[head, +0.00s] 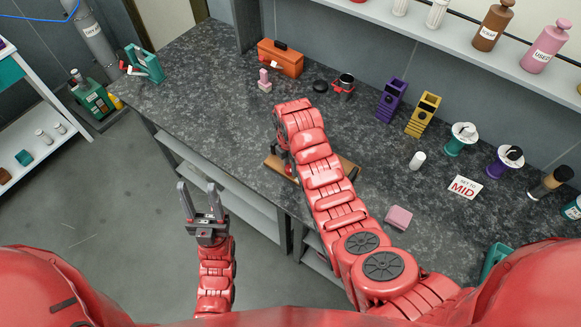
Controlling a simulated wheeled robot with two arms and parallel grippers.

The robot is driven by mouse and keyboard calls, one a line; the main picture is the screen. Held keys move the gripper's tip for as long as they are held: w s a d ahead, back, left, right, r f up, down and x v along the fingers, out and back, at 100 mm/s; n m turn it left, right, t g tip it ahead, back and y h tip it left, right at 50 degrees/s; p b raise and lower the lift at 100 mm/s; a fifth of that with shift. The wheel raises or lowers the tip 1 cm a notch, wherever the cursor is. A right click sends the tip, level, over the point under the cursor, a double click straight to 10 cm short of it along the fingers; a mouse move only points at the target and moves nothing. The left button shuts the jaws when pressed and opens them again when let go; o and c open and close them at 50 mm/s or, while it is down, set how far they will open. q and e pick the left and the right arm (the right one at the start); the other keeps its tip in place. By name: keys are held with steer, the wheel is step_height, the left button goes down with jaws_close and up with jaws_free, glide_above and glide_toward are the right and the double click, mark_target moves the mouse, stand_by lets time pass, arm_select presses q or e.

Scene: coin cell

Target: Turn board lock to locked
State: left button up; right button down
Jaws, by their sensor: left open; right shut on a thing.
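A brown wooden board (349,168) lies on the dark speckled counter near its front edge, largely covered by my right arm. The board lock cannot be made out, and its position cannot be read. My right gripper (286,163) points down at the left part of the board, mostly hidden behind its own wrist. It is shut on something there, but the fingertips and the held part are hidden. My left gripper (199,190) is open and empty, in front of the counter over the floor, apart from the board.
A sign reading "SET TO MID" (464,187) lies on the counter (210,90) at the right. A pink block (398,217) and a white cylinder (417,160) are right of my arm. An orange toolbox (280,58) stands behind. The counter's left part is mostly clear.

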mark_target(290, 166)
steer(key=shift+c, duration=2.2)
jaws_free()
steer(key=shift+r+b, duration=0.3)
steer(key=shift+r, duration=0.25)
step_height(290, 166, up, 4)
steer(key=shift+w+r+p, duration=0.1)
steer(key=shift+r+p, duration=0.15)
steer(key=shift+p, duration=0.35)
step_height(290, 166, up, 12)
steer(key=p, duration=0.8)
steer(key=shift+p, duration=0.3)
steer(key=shift+w+a+f, duration=0.1)
